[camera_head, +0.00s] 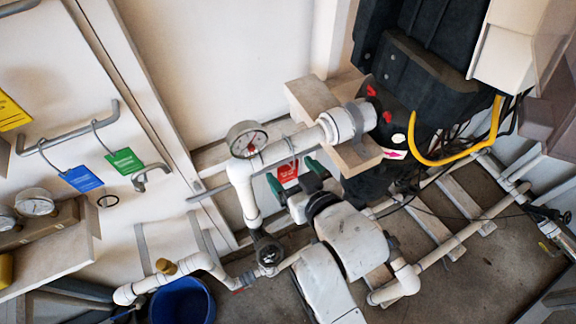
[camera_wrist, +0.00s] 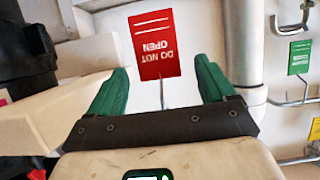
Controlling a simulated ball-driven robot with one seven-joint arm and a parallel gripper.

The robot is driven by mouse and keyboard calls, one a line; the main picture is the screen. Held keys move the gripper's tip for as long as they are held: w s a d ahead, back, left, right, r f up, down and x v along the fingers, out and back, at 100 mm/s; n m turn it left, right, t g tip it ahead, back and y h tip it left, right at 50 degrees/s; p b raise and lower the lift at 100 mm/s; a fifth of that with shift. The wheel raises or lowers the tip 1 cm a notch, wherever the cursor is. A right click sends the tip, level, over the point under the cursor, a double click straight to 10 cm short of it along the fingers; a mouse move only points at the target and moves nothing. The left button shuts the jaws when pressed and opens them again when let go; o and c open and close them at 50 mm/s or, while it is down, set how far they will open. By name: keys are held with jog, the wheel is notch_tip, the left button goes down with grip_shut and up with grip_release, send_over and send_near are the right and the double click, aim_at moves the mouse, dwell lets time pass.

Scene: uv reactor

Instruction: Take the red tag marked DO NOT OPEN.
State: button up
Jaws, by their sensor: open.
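The red tag marked DO NOT OPEN (camera_wrist: 154,45) hangs by a thin wire near the white pipework; its lettering is upside down in the wrist view. In the head view the red tag (camera_head: 288,171) shows partly, just beyond my gripper (camera_head: 295,177). My gripper (camera_wrist: 162,72) has green fingers spread apart, with nothing between the pads that I can see held. In the wrist view the tag lies ahead of the gap between the fingertips, slightly towards the left finger. How far the tag is from the tips is hard to tell.
A pressure gauge (camera_head: 246,139) and white pipe (camera_head: 245,195) stand close left of my gripper. A green tag (camera_head: 124,161) and blue tag (camera_head: 82,179) hang on a rail further left. A blue bucket (camera_head: 182,302) stands below. A black unit with a yellow hose (camera_head: 455,160) is at right.

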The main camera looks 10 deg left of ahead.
jog(key=shift+x, duration=1.5)
jog(key=shift+d+f, duration=0.1)
jog(key=c, duration=1)
